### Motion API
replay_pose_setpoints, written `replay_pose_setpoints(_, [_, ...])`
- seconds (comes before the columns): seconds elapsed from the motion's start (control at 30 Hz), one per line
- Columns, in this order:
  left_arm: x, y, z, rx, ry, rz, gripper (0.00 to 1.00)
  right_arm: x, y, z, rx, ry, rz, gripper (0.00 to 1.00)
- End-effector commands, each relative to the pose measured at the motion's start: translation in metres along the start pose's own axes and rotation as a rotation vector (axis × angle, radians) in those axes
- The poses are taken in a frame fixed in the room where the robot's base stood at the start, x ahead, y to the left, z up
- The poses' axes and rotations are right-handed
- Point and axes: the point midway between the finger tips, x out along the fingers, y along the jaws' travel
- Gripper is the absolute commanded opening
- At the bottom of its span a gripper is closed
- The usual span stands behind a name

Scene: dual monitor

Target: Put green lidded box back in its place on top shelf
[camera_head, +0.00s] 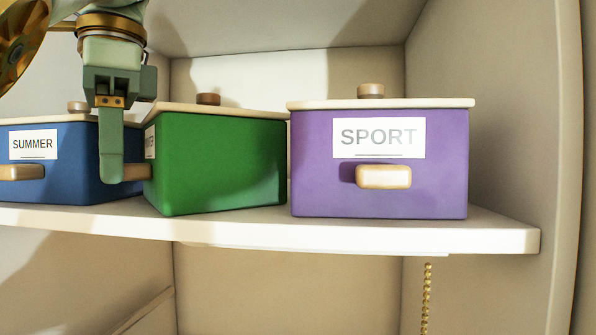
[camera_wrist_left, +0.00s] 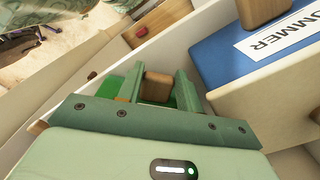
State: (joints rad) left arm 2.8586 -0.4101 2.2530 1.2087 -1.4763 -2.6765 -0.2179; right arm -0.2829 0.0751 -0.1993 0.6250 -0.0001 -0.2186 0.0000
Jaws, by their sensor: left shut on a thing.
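The green lidded box (camera_head: 215,160) has a cream lid and a wooden knob. It is on the top shelf (camera_head: 350,236) between the blue and purple boxes, turned so its labelled front faces left. My left gripper (camera_head: 112,178) points down at that front and is shut on the box's wooden front handle (camera_head: 134,172). In the left wrist view the handle (camera_wrist_left: 158,87) is between the fingers of my left gripper (camera_wrist_left: 160,80), with some green behind it. Most of the label is hidden from the head view. My right gripper is not in view.
The blue SUMMER box (camera_head: 75,165) stands left, close to my left gripper, and the purple SPORT box (camera_head: 380,190) stands close on the right. A side wall (camera_head: 490,120) bounds the right. A bead chain (camera_head: 427,295) hangs below the shelf.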

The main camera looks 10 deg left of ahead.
Motion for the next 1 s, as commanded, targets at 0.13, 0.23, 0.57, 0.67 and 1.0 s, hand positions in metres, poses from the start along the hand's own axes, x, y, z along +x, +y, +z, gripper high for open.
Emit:
replay_pose_setpoints(0.13, [-0.001,0.0,0.0,0.0,0.0,0.0,0.0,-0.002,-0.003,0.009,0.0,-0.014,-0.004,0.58])
replay_pose_setpoints(0.23, [0.002,0.0,0.0,0.0,0.0,0.0,0.0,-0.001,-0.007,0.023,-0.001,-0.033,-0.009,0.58])
replay_pose_setpoints(0.57, [0.003,0.0,0.0,0.0,0.0,0.001,0.57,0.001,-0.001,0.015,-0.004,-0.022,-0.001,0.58])
replay_pose_setpoints(0.67, [0.002,0.0,0.0,-0.001,0.0,0.0,0.57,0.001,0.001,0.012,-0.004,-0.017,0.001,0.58])
replay_pose_setpoints(1.0, [-0.053,0.0,0.0,0.001,0.003,0.001,0.57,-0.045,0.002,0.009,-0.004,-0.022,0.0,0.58])
